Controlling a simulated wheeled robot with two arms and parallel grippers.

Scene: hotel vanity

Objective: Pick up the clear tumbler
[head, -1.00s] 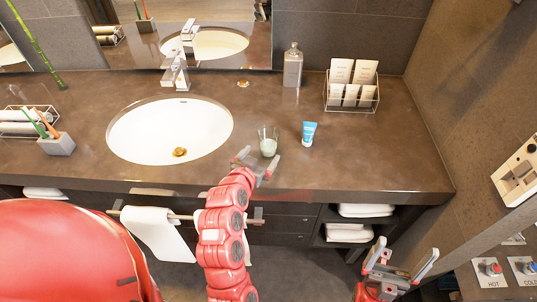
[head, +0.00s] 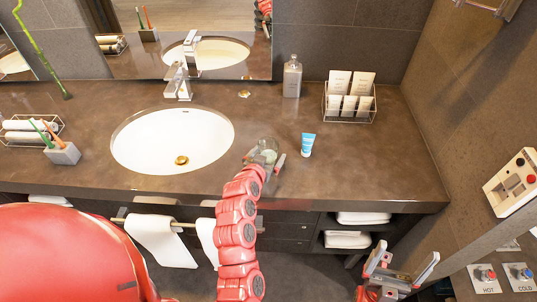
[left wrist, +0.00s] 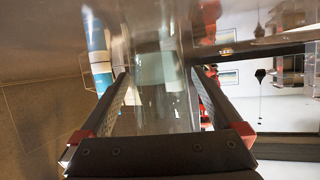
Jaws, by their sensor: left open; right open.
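The clear tumbler (head: 268,146) stands on the brown counter (head: 350,175), right of the sink. My left gripper (head: 263,157) is at the tumbler with its jaws open, one finger on either side of the glass. In the left wrist view the tumbler (left wrist: 152,60) fills the gap between the two dark fingers (left wrist: 158,78); whether they touch it I cannot tell. Part of the tumbler is hidden by the gripper in the head view. My right gripper (head: 400,265) is open and empty, low in front of the counter at the right.
A blue and white tube (head: 307,145) stands close right of the tumbler. It also shows in the left wrist view (left wrist: 97,45). A bottle (head: 292,76) and a wire caddy (head: 349,103) stand at the back. The sink (head: 172,140) is to the left.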

